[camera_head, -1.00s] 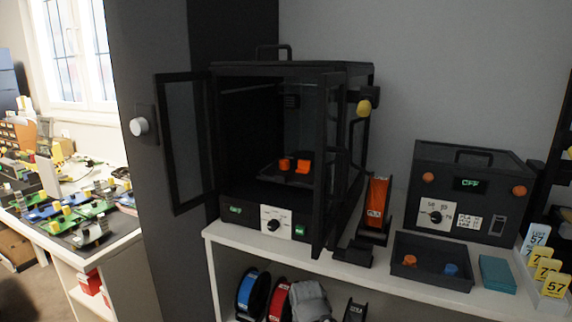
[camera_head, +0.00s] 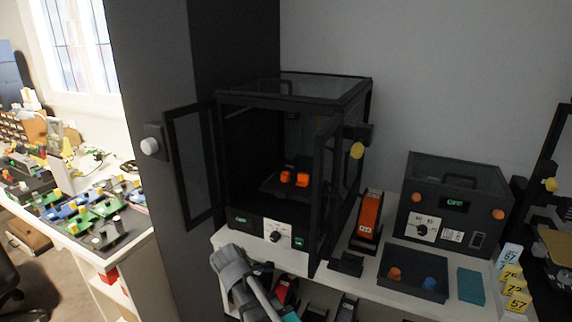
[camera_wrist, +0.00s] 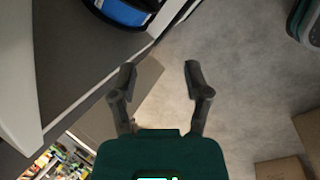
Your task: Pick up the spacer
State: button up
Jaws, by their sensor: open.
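Two small orange pieces (camera_head: 294,179) lie on the bed inside the open dark printer (camera_head: 260,224). I cannot tell which of these is the spacer. My gripper (camera_wrist: 158,72) is open and empty in the wrist view, with floor beyond its fingers.
The printer's glazed door (camera_head: 188,168) stands open to the left. An orange-sided box (camera_head: 369,215), a control box (camera_head: 455,205), a teal block (camera_head: 471,285) and yellow number tags (camera_head: 515,288) crowd the white shelf. A blue spool (camera_wrist: 124,12) sits below, near my gripper.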

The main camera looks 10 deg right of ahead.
jog(key=w+a+r+n+t+p, duration=0.1)
jog(key=w+a+r+n+p, duration=0.15)
jog(key=r+n, duration=0.2)
jog(key=n+t+h+p, duration=0.4)
jog(key=h+p, duration=0.4)
jog(key=p, duration=0.7)
send_near(283, 174)
jog(key=s+a, duration=0.2)
jog(key=shift+r+m, duration=0.25)
jog(key=shift+r, duration=0.1)
jog(key=shift+f, duration=0.1)
jog(key=b+x, duration=0.2)
jog(key=x, duration=0.5)
jog(key=shift+w, duration=0.1)
jog(key=shift+w+d+f+b, duration=0.1)
jog(key=shift+w+d+b, duration=0.25)
jog(key=shift+w+d, duration=0.15)
jog(key=shift+d, duration=0.15)
